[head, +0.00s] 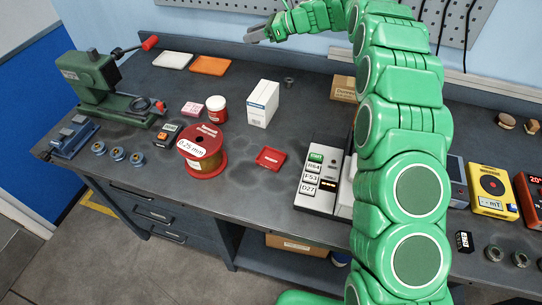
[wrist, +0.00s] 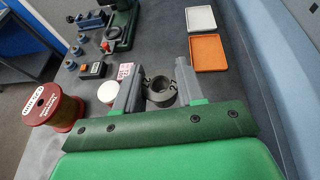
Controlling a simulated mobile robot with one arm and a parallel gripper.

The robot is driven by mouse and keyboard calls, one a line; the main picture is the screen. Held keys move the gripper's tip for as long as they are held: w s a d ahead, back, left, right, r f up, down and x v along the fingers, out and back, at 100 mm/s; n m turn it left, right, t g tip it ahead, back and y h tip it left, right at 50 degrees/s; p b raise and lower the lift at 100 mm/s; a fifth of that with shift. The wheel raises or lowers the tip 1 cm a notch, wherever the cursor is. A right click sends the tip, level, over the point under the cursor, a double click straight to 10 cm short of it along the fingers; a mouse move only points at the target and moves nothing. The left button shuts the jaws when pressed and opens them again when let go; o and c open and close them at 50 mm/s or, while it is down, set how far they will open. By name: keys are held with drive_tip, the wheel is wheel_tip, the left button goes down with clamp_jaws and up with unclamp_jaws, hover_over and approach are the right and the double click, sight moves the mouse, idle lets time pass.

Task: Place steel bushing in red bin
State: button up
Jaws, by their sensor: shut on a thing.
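My gripper (head: 258,34) is held above the back of the bench in the head view. In the wrist view its two grey fingers (wrist: 158,88) are closed on a dark grey ring, the steel bushing (wrist: 162,100), which sits between them. The bushing cannot be made out clearly in the head view. The red bin (head: 270,158) is a small shallow red tray on the bench, in front of the white box and right of the wire spool. It lies well in front of my gripper and does not show in the wrist view.
A white box (head: 262,103), a red-labelled wire spool (head: 202,149) and a labelled device (head: 319,175) stand around the bin. A small dark ring (head: 289,81) lies behind the box. Orange (head: 210,66) and white (head: 173,60) trays lie at the back left.

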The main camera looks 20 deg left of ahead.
drive_tip(key=s+d+g, duration=0.1)
drive_tip(key=s+d, duration=0.7)
drive_tip(key=s, duration=0.4)
drive_tip(key=s+d, duration=0.8)
drive_tip(key=s, duration=0.3)
drive_tip(key=s+d+n+g, duration=0.1)
drive_tip(key=s+d+n, duration=0.15)
drive_tip(key=s, duration=1.25)
hover_over(264, 151)
drive_tip(key=shift+m+h, duration=0.3)
drive_tip(key=shift+m, duration=0.05)
drive_tip(key=f, duration=1.4)
drive_tip(key=shift+s+d, duration=0.25)
drive_tip(key=shift+w+a+f, duration=0.35)
drive_tip(key=shift+w+f, duration=0.15)
drive_tip(key=shift+f, duration=1.6)
drive_tip(key=shift+f, duration=0.1)
